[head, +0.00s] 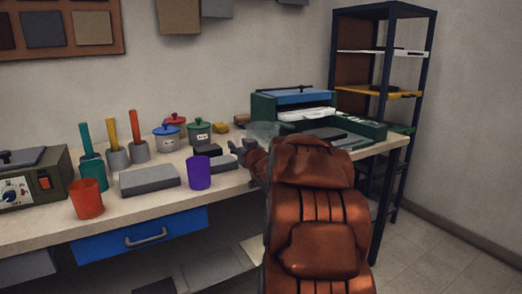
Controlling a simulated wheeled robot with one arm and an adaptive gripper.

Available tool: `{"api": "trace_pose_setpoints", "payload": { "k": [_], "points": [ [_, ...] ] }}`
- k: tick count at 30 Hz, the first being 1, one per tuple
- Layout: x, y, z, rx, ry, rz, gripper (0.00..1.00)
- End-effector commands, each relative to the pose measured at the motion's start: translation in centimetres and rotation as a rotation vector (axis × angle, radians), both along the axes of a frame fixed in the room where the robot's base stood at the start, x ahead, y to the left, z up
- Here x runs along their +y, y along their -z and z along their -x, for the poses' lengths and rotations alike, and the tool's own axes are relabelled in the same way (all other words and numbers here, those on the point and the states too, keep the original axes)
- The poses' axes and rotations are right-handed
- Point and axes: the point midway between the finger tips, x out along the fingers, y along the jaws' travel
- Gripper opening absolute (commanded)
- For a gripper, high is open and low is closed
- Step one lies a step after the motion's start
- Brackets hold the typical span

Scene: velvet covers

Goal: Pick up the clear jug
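A pale, see-through object (264,129), which looks like the clear jug, is on the workbench (236,182) in front of the green machine. Only its upper part shows clearly; my arm and gripper hide the rest. My gripper (238,150) is over the bench, just left of and nearer than the clear object. Its dark fingers point left and are small in the view. I cannot tell how far apart they are or whether they touch the jug.
A purple cup (199,172), grey block (149,180) and orange cup (87,198) stand along the front. Lidded pots (167,138) and coloured-handled tools (137,134) are behind. A green machine with a blue top (292,99) and a shelf rack (382,75) are right.

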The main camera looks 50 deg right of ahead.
Motion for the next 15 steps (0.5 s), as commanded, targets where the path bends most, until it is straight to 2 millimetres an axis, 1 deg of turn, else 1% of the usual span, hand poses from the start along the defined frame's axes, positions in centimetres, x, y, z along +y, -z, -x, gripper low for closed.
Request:
{"api": "trace_pose_setpoints", "payload": {
  "k": [1,4,11,15],
  "points": [
    [-0.26,0.17,-0.57,0.001,0.0,0.0,0.39],
    [-0.54,0.06,-1.17,0.0,0.0,-0.001,0.39],
    [-0.57,-0.03,-1.25,0.0,0.0,-0.001,0.39],
    [-0.55,-0.03,-1.24,-0.001,0.0,-0.001,0.26]
  ]
}}
